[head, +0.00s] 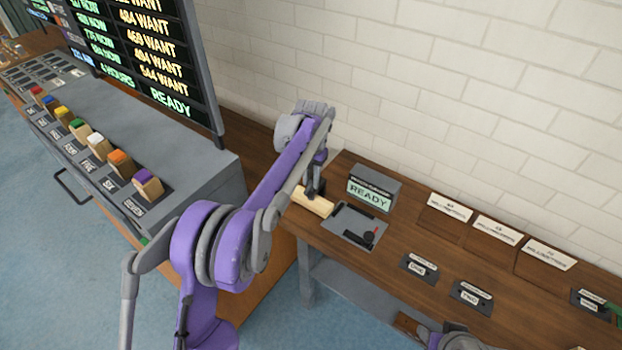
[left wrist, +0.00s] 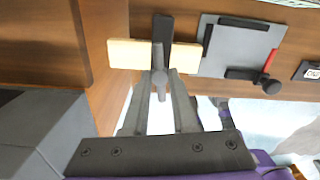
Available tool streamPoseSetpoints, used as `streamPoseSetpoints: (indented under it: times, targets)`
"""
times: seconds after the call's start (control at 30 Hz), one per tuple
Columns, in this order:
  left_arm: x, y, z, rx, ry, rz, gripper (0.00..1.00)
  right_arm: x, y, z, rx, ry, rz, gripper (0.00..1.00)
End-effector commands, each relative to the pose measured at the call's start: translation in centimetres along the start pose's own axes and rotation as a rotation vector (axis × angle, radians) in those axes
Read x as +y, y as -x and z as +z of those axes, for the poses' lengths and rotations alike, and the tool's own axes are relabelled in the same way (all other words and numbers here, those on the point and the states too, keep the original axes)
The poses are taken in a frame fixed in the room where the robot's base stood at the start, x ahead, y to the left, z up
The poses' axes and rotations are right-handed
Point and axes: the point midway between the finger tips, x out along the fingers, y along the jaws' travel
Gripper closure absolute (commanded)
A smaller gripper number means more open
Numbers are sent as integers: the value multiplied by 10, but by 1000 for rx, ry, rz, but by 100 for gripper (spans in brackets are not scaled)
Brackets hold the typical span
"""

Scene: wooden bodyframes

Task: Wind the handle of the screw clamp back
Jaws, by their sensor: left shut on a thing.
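My left gripper (head: 314,188) is shut on a pale wooden block (head: 318,204) at the left end of the brown bench. The handle shows small in the head view (head: 376,234).
A grey box reading READY (head: 373,189) stands behind the clamp. White-labelled cards (head: 449,207) line the back by the wall, and small dark labelled plates (head: 418,266) lie to the right. A grey console (head: 190,185) with coloured wooden pieces and a display board (head: 160,55) fill the left.

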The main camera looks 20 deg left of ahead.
Motion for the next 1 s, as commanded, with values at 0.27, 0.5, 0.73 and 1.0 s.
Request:
streamPoseSetpoints:
  times: [0.27, 0.5, 0.73, 1.0]
  targets:
    - [-1, -1, 0, 2, -1, -1, 44, 0, 0, 0, 0, 0, 0, 50]
    - [0, 0, 0, 1, -1, -1, 44, 0, 0, 0, 0, 0, 0, 50]
    - [0, 21, 0, 0, -1, 0, 44, 0, 1, -1, 1, 0, 0, 50]
    - [0, 76, 0, 0, -1, 0, 44, 0, 6, -6, 5, 0, 0, 50]
